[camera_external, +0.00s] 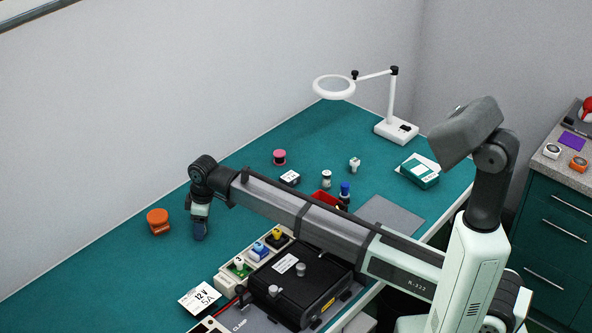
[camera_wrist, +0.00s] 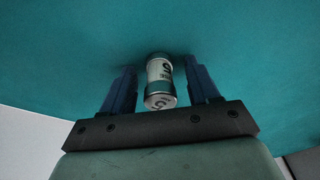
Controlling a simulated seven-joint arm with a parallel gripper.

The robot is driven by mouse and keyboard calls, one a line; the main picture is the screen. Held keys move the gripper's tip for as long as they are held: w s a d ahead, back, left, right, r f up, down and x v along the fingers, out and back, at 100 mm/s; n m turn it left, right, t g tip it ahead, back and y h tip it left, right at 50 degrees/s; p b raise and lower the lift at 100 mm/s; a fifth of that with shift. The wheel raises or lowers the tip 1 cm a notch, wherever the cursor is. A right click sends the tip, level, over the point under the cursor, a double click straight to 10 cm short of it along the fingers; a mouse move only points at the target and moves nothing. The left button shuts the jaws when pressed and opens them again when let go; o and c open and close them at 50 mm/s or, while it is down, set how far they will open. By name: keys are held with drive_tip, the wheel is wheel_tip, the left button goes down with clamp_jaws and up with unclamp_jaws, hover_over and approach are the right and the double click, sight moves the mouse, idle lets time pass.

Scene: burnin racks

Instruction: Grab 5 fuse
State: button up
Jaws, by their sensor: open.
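A fuse (camera_wrist: 160,82), a small cylinder with a white label and silver-grey bands, shows in the wrist view. A "5" is printed on the label and another shows on its near end. My gripper (camera_wrist: 160,66) is open, with one dark blue finger on each side of the fuse and a visible gap on both sides. In the external view my gripper (camera_external: 199,232) points down low over the teal table, left of the black device. The fuse is hidden behind the gripper there. I cannot tell whether the fuse touches the table or how deep it sits between the fingers.
A "12 V 5A" card (camera_external: 199,297), a black device (camera_external: 300,285) and several coloured parts lie to the front right. The table's left part is clear.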

clamp_jaws()
idle(0.5)
